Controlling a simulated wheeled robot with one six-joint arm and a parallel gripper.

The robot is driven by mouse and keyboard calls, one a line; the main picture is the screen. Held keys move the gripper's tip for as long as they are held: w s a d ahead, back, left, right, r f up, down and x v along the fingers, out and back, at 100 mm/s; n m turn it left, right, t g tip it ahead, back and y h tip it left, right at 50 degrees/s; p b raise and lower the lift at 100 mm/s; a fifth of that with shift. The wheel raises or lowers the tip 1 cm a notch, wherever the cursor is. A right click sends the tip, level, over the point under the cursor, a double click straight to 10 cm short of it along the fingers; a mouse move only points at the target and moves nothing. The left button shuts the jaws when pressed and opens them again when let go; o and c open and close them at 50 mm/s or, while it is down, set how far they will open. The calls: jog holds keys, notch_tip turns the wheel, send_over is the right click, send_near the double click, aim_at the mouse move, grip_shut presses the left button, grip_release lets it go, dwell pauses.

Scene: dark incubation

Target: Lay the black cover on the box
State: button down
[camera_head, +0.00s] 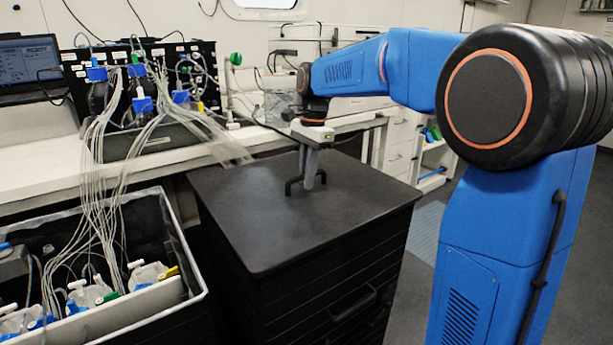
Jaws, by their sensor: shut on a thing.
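The black cover (285,230) is a flat square panel with rounded corners and a raised handle (292,187) in its middle. My gripper (311,180) points down from above and is shut on this handle. The cover is level and lines up with the top of the black box (320,305), which has ribbed sides and a side grip. The cover's edge appears to meet the box; I cannot tell whether a thin gap remains. The inside of the box is hidden.
An open crate (190,258) with a pale rim, holding bottles and tubing, stands close on the left. A white bench (50,180) behind carries a rack of bottles and a laptop (32,62). Drawers (400,145) stand behind right; the floor (428,222) right of the box is clear.

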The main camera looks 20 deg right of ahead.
jog(key=shift+f, duration=0.3)
jog(key=c, duration=1.7)
grip_release()
jog(key=shift+w+d+r, duration=0.1)
jog(key=shift+d+r, duration=0.25)
jog(key=shift+r, duration=4.05)
jog(key=shift+w+d+r, duration=0.1)
jog(key=shift+d+r, duration=0.2)
jog(key=shift+r, duration=4.05)
jog(key=shift+w+d+r, duration=0.1)
jog(key=shift+d+r, duration=0.25)
jog(key=shift+r, duration=4.05)
jog(key=s+d+f+n+t, duration=0.1)
jog(key=s+f+n, duration=0.3)
jog(key=s+f, duration=0.7)
jog(key=s+d+f+n+t+h, duration=0.1)
jog(key=s+f+n, duration=0.4)
jog(key=s+f, duration=0.6)
jog(key=s+d+f+n+t, duration=0.3)
jog(key=s+f+n, duration=0.2)
jog(key=s+f, duration=0.7)
notch_tip(320, 180, down, 2)
jog(key=shift+f, duration=0.15)
